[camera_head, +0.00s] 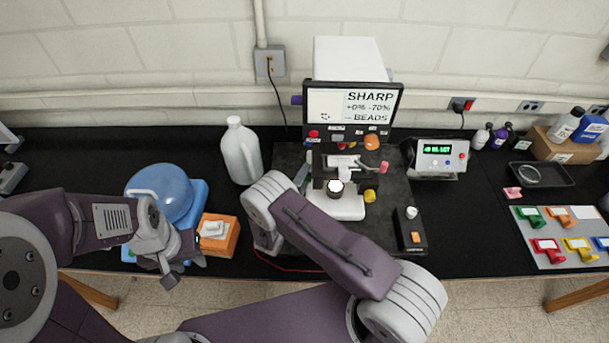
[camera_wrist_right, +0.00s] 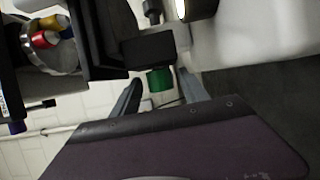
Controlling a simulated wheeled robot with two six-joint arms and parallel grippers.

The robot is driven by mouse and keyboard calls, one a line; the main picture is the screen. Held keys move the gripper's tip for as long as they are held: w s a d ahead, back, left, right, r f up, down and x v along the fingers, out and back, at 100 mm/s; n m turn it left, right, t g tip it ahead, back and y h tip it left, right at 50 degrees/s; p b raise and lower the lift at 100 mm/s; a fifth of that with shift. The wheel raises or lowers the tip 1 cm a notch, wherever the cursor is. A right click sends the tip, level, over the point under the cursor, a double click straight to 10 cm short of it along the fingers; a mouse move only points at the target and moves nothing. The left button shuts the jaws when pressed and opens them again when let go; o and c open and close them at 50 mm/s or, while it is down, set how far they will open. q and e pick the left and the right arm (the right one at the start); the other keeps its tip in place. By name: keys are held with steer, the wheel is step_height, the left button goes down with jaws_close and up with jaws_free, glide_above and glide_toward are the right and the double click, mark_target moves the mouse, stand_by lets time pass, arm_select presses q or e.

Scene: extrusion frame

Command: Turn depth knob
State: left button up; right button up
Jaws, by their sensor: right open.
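The microscope (camera_head: 345,203) stands on a dark base under a monitor (camera_head: 355,105) reading "SHARP +0% -70% BEADS". A green knob (camera_wrist_right: 158,79) shows on its side in the right wrist view. My right gripper (camera_wrist_right: 158,88) is open, with its two fingers on either side of the green knob; contact cannot be told. In the head view my right forearm mostly hides this gripper. A pink knob (camera_head: 384,167) and a yellow knob (camera_head: 369,196) are on the microscope's right side. No readable label shows which knob is depth. My left gripper (camera_head: 185,268) is open and empty at the front left.
A white jug (camera_head: 241,152) stands left of the microscope. A blue domed container (camera_head: 162,190) and an orange block (camera_head: 219,232) are near my left gripper. A display box (camera_head: 441,155), black tray (camera_head: 541,174) and board of coloured clips (camera_head: 560,237) are to the right.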

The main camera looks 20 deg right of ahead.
steer(key=shift+s+a+r, duration=0.1)
steer(key=shift+s+a, duration=0.05)
steer(key=shift+s, duration=0.05)
steer(key=c, duration=0.4)
steer(key=shift+w+d, duration=0.25)
jaws_close()
